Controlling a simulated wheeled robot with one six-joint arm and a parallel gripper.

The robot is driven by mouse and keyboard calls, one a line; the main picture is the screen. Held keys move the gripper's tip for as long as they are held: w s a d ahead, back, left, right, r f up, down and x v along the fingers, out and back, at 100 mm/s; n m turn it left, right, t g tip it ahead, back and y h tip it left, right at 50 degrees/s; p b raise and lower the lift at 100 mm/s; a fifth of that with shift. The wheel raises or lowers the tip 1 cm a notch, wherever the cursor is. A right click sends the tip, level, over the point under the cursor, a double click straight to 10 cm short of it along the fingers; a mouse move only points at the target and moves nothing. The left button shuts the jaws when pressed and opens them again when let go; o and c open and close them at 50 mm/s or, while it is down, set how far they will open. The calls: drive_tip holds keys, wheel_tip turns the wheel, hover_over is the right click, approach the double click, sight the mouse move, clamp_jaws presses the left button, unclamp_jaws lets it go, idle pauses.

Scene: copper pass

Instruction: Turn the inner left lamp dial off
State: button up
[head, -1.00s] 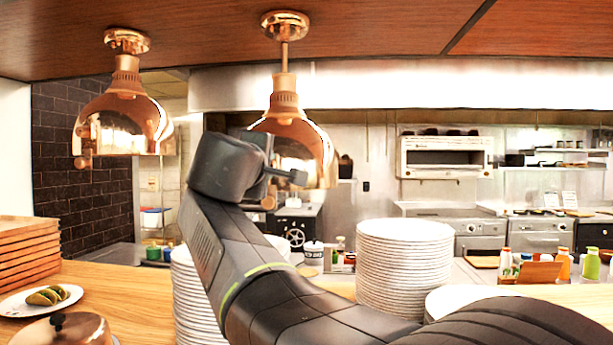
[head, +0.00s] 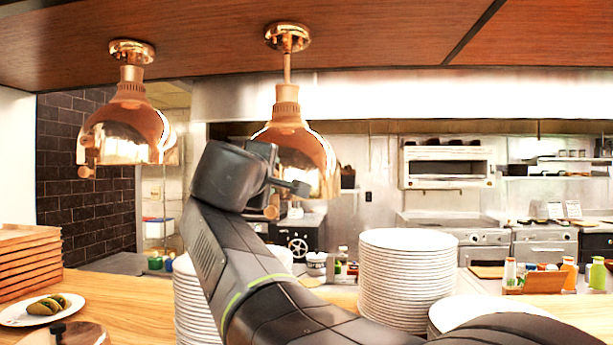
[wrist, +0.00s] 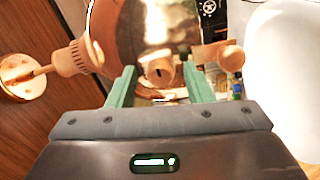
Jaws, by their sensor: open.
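Two copper lamps hang from the wooden ceiling in the head view. The left one (head: 128,130) is clear of my arm. My gripper is at the second, inner lamp (head: 300,150), whose lower left part is hidden behind my wrist. In the wrist view this lamp's shade (wrist: 115,30) lies sideways, with a round dial (wrist: 161,72) that has a dark mark on its face. The dial lies between the tips of my open gripper (wrist: 161,72), with a gap visible on both sides. A rounded copper knob (wrist: 231,58) sticks out farther right.
Plate stacks (head: 408,275) stand on the wooden counter below my arm. Wooden trays (head: 28,262) and a plate of tacos (head: 42,309) are at the left. Bottles (head: 568,272) stand at the right. The air right of the inner lamp is clear.

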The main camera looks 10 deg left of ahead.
drive_tip(key=shift+s, duration=0.15)
drive_tip(key=s+b, duration=0.1)
drive_tip(key=s, duration=1.2)
drive_tip(key=shift+s+a+r, duration=0.2)
drive_tip(key=shift+s, duration=0.05)
drive_tip(key=shift+w, duration=0.15)
drive_tip(key=w+p, duration=0.1)
drive_tip(key=w, duration=1.2)
drive_tip(key=shift+w+d+f, duration=0.15)
drive_tip(key=shift+w+d, duration=0.05)
drive_tip(key=shift+w, duration=0.05)
drive_tip(key=shift+s, duration=0.1)
